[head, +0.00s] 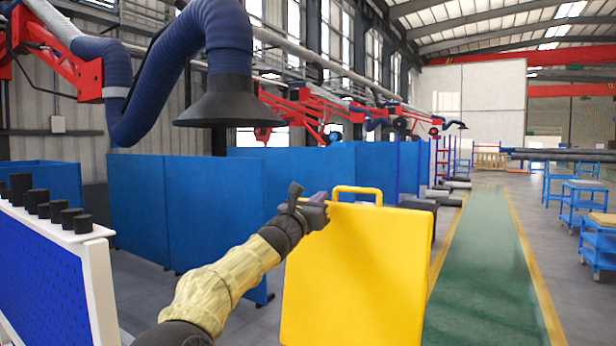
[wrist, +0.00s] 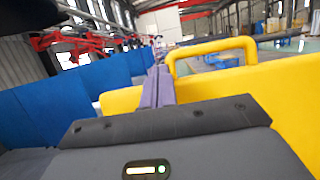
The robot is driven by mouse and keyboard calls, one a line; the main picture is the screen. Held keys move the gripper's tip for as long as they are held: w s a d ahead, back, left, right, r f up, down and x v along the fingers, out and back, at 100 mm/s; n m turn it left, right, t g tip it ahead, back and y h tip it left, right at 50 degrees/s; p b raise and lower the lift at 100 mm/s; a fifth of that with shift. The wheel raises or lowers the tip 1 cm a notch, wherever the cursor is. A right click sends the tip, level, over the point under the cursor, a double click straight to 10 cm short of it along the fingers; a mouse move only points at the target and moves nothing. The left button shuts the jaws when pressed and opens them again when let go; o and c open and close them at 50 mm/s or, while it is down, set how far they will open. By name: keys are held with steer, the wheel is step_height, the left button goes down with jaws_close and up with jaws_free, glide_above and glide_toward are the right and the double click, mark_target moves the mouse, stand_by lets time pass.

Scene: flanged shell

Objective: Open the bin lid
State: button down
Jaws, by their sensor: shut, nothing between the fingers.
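The yellow bin lid (head: 355,275) shows as a broad panel standing steeply upright in the head view, its flat face towards me. A yellow loop handle (head: 357,189) sticks up from its top edge. In the wrist view, the lid (wrist: 255,92) fills the right side and the handle (wrist: 212,46) arches above it. My gripper (head: 322,197) is at the lid's upper left corner, left of the handle. Its purple fingers (wrist: 158,86) are together and empty, beside the handle and not around it. Whether they touch the lid is unclear. I cannot make out the bin body.
Blue partition panels (head: 205,210) stand behind and left of the lid. A white-framed blue pegboard stand (head: 55,275) with several black cylinders is at the near left. A dark extraction hood (head: 232,100) hangs above. A green walkway (head: 485,260) lies clear to the right, with blue carts beyond.

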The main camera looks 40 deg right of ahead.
steer(key=s+a+r, duration=0.2)
steer(key=a+r, duration=0.4)
steer(key=r, duration=0.2)
steer(key=shift+r+p, duration=0.2)
steer(key=shift+p, duration=0.2)
steer(key=shift+a, duration=0.1)
